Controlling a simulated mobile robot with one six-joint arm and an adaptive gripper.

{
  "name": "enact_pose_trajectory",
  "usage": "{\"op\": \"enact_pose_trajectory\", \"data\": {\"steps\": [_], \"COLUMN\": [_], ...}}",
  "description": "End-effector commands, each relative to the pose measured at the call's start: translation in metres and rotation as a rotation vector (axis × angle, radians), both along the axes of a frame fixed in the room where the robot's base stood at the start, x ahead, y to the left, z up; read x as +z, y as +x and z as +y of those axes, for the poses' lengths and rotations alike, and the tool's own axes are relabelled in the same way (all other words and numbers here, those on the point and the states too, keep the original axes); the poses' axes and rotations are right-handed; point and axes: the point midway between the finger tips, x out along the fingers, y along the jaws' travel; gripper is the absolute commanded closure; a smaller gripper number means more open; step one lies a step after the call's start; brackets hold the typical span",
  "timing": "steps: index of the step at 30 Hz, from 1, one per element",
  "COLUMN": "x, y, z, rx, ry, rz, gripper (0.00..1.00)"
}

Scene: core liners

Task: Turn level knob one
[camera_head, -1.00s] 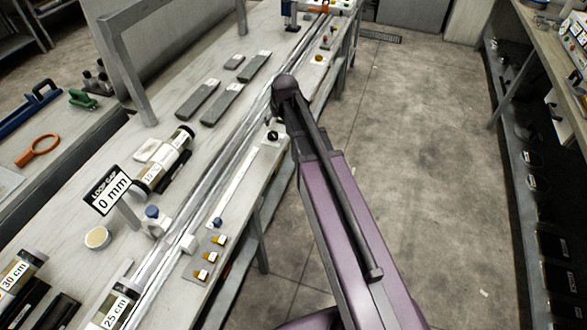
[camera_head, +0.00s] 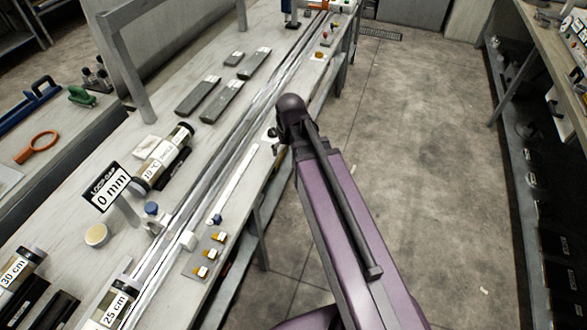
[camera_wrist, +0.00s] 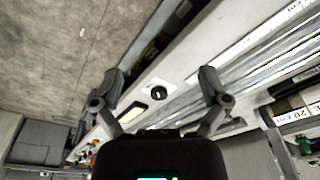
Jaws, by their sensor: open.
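In the wrist view a round black knob (camera_wrist: 158,93) with a pale mark sits on a white panel on the bench edge. My gripper (camera_wrist: 161,82) is open, with one finger on each side of the knob in that picture and apart from it. I see no writing that says which knob is level knob one. In the head view a small dark round part (camera_head: 273,132) shows at the bench edge beside my arm's end, partly covered. Several brass-coloured knobs (camera_head: 210,253) sit on a plate nearer the camera.
The bench (camera_head: 60,235) carries long metal rails (camera_head: 190,205), a "0 mm" sign (camera_head: 109,188) and labelled cylinders, including a 25 cm one (camera_head: 112,305). Dark flat bars (camera_head: 222,101) lie farther back. Clear floor (camera_head: 420,160) lies to the right.

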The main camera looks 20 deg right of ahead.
Motion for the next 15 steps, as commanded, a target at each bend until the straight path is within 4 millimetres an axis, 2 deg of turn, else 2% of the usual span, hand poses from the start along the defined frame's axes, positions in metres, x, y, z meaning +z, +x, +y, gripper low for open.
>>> {"op": "enact_pose_trajectory", "data": {"steps": [1,6,15], "x": [-0.001,-0.002,-0.004], "y": [-0.01,-0.034,-0.067], "z": [0.0,0.001,0.002], "rx": [-0.004,-0.021,-0.045], "ry": [-0.001,-0.006,-0.016], "rz": [0.012,0.05,0.106], "gripper": [0.05,0.05,0.05]}}
